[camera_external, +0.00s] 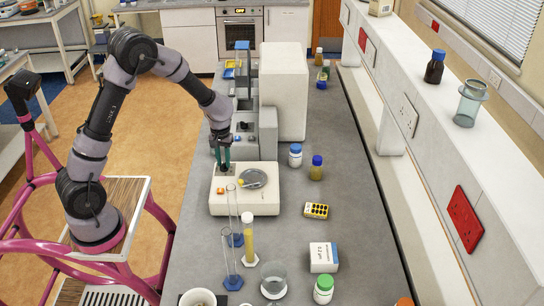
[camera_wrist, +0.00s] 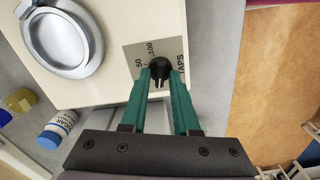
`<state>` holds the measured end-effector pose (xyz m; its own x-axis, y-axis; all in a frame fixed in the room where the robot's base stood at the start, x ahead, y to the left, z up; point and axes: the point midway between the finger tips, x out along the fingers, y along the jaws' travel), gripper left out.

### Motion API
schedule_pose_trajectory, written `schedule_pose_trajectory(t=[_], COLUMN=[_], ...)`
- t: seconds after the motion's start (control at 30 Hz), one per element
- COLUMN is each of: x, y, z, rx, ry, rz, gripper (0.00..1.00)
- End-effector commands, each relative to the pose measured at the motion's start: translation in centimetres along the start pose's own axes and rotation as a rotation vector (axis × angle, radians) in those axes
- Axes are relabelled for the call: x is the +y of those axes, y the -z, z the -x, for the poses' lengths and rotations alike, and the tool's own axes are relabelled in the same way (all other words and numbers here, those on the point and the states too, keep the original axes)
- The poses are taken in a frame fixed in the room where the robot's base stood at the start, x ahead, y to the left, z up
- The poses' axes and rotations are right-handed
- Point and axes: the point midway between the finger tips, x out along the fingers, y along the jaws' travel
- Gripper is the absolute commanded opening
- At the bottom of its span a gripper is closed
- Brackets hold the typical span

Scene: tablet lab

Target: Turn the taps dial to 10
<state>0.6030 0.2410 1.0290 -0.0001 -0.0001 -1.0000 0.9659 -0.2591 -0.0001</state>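The taps dial (camera_wrist: 160,68) is a small black knob on a grey plate marked "TAPS" and, as far as I can read, "100" and "50". It sits on a low cream machine (camera_external: 262,203) with a round metal dish (camera_external: 254,178). My gripper (camera_wrist: 161,76) points down at the dial, with a green finger on either side of it. The fingers are apart; I cannot tell whether they touch the knob. In the external view my gripper (camera_external: 223,158) is over the machine's left back corner. The dial's pointer and the scale are partly hidden by the fingers.
A grey stepped instrument (camera_external: 266,135) and a tall white unit (camera_external: 284,92) stand behind. Glass cylinders (camera_external: 249,240) stand in front. A white bottle (camera_external: 295,156) and a yellow bottle (camera_external: 316,168) stand to the right.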

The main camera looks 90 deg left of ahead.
Motion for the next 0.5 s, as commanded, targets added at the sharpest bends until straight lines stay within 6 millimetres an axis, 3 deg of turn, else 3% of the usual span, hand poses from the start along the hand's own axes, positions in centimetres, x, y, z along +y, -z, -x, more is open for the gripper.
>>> schedule_pose_trajectory(t=[0.07, 0.5], x=[0.01, 0.04], y=[0.01, 0.02], z=[0.02, 0.06], rx=[0.0, 0.0], ry=[0.0, -0.001], rz=[0.0, -0.052], gripper=[0.0, 0.0])
